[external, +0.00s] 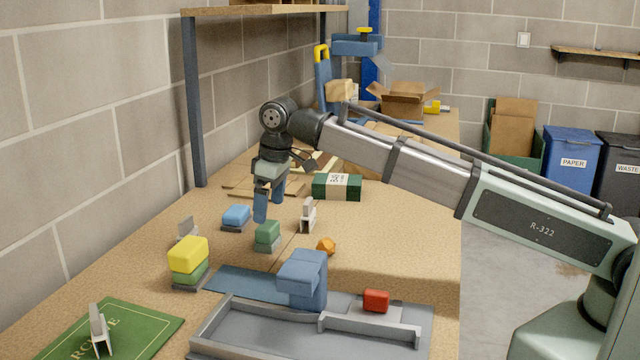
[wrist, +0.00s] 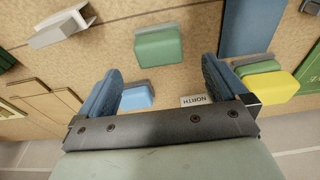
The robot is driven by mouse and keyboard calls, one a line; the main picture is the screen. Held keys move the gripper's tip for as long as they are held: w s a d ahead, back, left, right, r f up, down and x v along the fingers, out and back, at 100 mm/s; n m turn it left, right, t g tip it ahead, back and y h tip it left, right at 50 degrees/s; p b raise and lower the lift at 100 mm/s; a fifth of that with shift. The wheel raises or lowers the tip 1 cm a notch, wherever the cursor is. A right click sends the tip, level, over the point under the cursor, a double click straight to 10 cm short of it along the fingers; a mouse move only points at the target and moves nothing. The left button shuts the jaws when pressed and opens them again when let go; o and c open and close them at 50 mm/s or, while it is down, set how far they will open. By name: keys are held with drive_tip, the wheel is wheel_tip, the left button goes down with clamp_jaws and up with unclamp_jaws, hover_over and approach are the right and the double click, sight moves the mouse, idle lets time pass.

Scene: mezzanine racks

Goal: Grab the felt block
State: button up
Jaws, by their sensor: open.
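Several small blocks with grey undersides stand on the tan worktop; I cannot tell for certain which is the felt block. A green block (external: 267,231) stands near the middle, and a blue block (external: 236,215) is behind it to the left. A yellow block (external: 188,252) sits on a green one at the left. My gripper (external: 269,203) is open and empty above the worktop, near the blue and green blocks. In the wrist view, the green block (wrist: 158,47) lies ahead between the blue fingers (wrist: 160,68).
A grey tray (external: 260,334) with a blue stand (external: 308,280) and a red block (external: 376,300) is in front. A clip stand (external: 308,215), an orange piece (external: 326,245) and a dark green box (external: 337,187) are to the right. A "NORTH" label (wrist: 194,101) lies near the right finger.

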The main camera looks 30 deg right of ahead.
sight(267, 225)
drive_tip(key=shift+w+a+f, duration=0.15)
drive_tip(key=shift+f, duration=1.2)
drive_tip(key=shift+w+a+f, duration=0.1)
drive_tip(key=shift+w+f, duration=0.05)
drive_tip(key=shift+f, duration=1.2)
drive_tip(key=shift+w+a+f, duration=0.15)
drive_tip(key=shift+f, duration=1.2)
drive_tip(key=c, duration=1.1)
